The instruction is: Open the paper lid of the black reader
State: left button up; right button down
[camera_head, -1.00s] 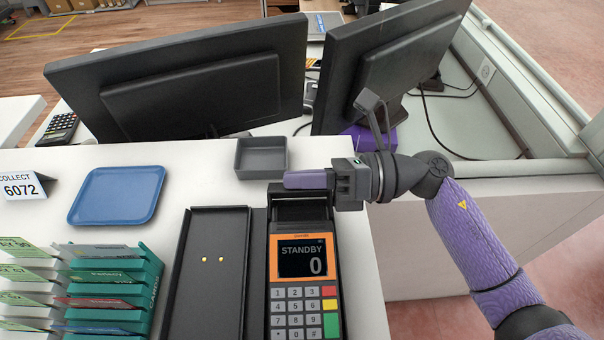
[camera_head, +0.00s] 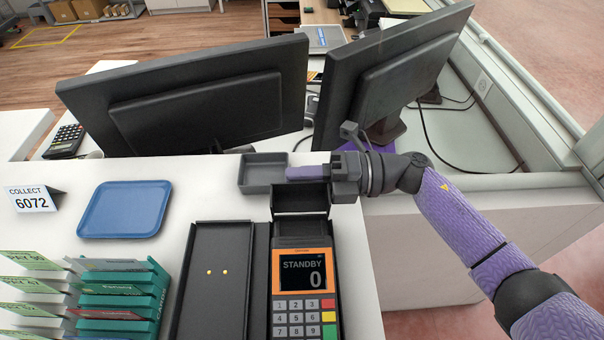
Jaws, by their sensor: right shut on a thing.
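The black reader (camera_head: 303,312) stands on the white counter, with an orange-framed screen showing STANDBY and 0 above its keypad. Its paper lid (camera_head: 300,199) is raised at the far end of the reader, and a dark paper bay (camera_head: 301,228) shows open in front of it. My right gripper (camera_head: 308,173) is at the lid's upper edge, with its purple finger lying across it, and is shut on the lid. The finger hides part of that edge. My left gripper is not in view.
A black tray (camera_head: 216,300) with two gold contacts lies left of the reader. A small grey bin (camera_head: 262,174) sits close behind the lid. Two monitors (camera_head: 190,100) stand beyond. A blue tray (camera_head: 125,209) and green card rack (camera_head: 120,306) are further left.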

jog(key=shift+w+f+m, duration=0.25)
jog(key=shift+w+m, duration=0.05)
jog(key=shift+m, duration=0.6)
jog(key=c, duration=0.8)
grip_release()
notch_tip(320, 180, up, 10)
jog(key=p, duration=0.3)
